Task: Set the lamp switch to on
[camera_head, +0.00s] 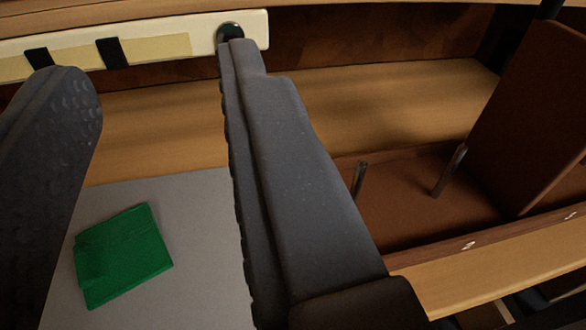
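My gripper (158,75) is open, with its two dark grey fingers wide apart and nothing between them. The left finger is at the left edge and the right finger runs up the middle. A cream bar (165,28) with a yellowish strip and two black bands lies across the top left. A dark round knob (230,31) sits near its right end, just beyond the right fingertip. I cannot tell whether the finger touches it. I cannot tell for sure which part is the lamp switch, nor its setting.
A green folded piece (122,254) lies on a grey surface (200,215) below the fingers. A wooden ledge (380,100) runs behind. At right are a brown panel (530,110), a brown recessed surface (410,215) with metal pegs (449,171), and a wooden front edge (500,265).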

